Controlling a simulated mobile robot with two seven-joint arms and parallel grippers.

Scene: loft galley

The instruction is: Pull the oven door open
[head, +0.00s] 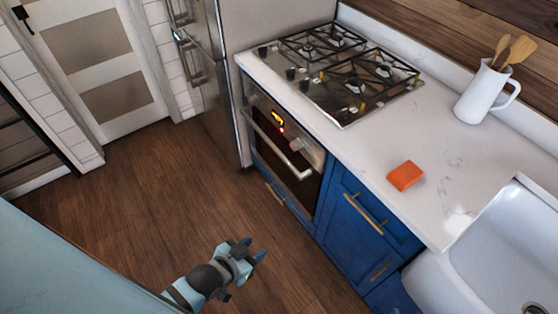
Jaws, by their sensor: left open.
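The oven (284,144) is built in under the counter, below the gas hob. Its door is shut, with a dark glass front and a long silver bar handle (279,148) across its upper part. A lit display shows on the panel above the handle. My left gripper (254,251) is at the lower middle of the head view, over the wooden floor. It is open and empty, in front of the oven and well apart from the handle. My right gripper does not show.
The gas hob (343,70) sits in the white counter (372,152). An orange sponge-like block (405,175) and a white jug (485,95) with wooden utensils stand on it. Blue drawers (359,216) are right of the oven, and a steel fridge (208,80) is left. The floor (165,185) before the oven is clear.

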